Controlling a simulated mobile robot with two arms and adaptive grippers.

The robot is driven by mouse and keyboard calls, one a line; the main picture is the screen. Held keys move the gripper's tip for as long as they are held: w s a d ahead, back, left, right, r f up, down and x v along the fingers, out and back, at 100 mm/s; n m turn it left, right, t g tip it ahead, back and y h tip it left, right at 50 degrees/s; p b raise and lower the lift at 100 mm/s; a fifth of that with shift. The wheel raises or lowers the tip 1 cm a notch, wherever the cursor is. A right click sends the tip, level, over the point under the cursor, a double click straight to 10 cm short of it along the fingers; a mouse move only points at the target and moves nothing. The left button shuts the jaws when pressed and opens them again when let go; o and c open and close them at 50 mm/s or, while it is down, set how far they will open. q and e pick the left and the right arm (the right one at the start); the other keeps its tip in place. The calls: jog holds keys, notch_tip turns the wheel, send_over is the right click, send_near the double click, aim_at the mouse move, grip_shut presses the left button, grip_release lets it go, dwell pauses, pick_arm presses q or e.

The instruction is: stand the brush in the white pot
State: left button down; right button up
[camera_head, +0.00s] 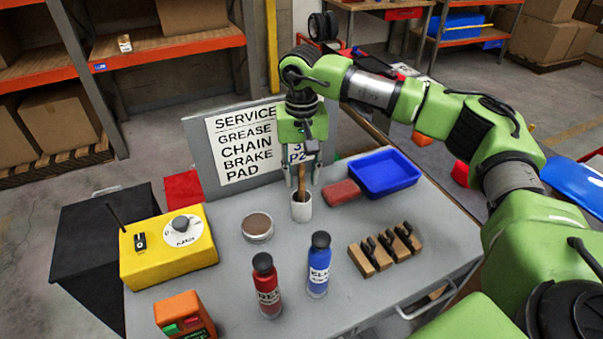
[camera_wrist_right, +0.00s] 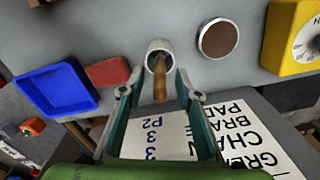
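The white pot (camera_head: 301,210) stands upright on the grey tabletop, and it also shows in the wrist view (camera_wrist_right: 151,47). The brush (camera_head: 301,178) stands in it with its brown wooden handle up; its lower end is hidden inside the pot. The handle (camera_wrist_right: 160,84) shows in the wrist view too. My right gripper (camera_head: 302,182) is just above the pot, pointing down. Its fingers are spread wide, one on each side of the handle, with gaps visible in the wrist view (camera_wrist_right: 160,93). My left gripper is not in view.
A tin of brown stuff (camera_head: 257,226), red bottle (camera_head: 267,290) and blue bottle (camera_head: 318,268) stand in front. A blue tray (camera_head: 385,174), red block (camera_head: 342,193) and wooden rack (camera_head: 385,252) are at right. A yellow box (camera_head: 168,250) is at left; a sign (camera_head: 245,145) stands behind.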

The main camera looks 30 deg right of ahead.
notch_tip(320, 180, up, 12)
dwell(0.4)
jog(key=shift+f, duration=0.1)
dwell(0.8)
